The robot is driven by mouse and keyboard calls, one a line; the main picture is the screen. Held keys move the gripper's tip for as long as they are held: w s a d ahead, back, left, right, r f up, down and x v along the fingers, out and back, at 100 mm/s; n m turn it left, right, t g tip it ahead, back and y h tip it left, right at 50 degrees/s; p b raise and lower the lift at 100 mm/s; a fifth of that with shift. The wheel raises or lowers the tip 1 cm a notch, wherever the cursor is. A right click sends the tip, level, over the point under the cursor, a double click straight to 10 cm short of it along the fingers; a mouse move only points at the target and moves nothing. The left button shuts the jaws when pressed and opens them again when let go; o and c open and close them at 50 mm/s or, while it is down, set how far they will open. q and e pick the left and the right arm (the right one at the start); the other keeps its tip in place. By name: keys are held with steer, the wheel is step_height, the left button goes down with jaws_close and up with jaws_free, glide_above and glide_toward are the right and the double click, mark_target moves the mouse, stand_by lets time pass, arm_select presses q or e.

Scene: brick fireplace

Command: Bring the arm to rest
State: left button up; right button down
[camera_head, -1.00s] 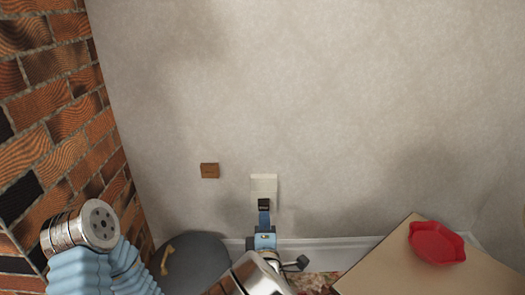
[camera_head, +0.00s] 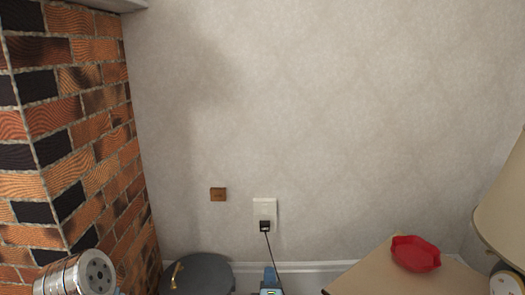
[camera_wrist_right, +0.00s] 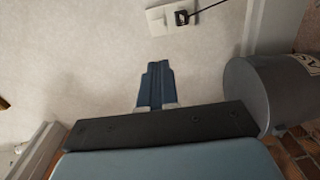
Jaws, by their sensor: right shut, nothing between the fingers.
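My right gripper (camera_head: 270,275) is at the bottom edge of the head view, below the wall outlet and apart from it. In the right wrist view its blue fingers (camera_wrist_right: 157,85) are together and empty, pointing toward the pale wall. A black plug (camera_head: 265,226) sits at the lower part of the white wall outlet (camera_head: 264,208), with a thin dark cord hanging down. The plug (camera_wrist_right: 182,17) and outlet (camera_wrist_right: 160,19) also show at the top of the wrist view. My left arm shows only as a silver joint at lower left; its gripper is out of view.
A brick fireplace side (camera_head: 75,150) stands at left. A grey lidded bin (camera_head: 203,275) is on the floor. A table (camera_head: 350,278) with a red dish (camera_head: 415,253) is at lower right, beside a lamp (camera_head: 505,205). A small brown plate (camera_head: 218,194) is on the wall.

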steer(key=s+d+f+m+g+p, duration=0.25)
steer(key=d+f+m+g, duration=0.2)
steer(key=f, duration=0.35)
steer(key=s+d+f+m+g+p, duration=0.25)
steer(key=d+f+g, duration=0.2)
steer(key=f, duration=0.45)
steer(key=s+f+m+g+y+p, duration=0.2)
steer(key=s+m+g, duration=0.2)
steer(key=s, duration=0.5)
steer(key=s+f+m+g+y+p, duration=0.1)
steer(key=s+m+g+y+p, duration=0.1)
steer(key=s+m, duration=0.6)
steer(key=shift+s+d+f+g, duration=0.4)
steer(key=shift+s+g, duration=0.2)
steer(key=shift+g, duration=0.3)
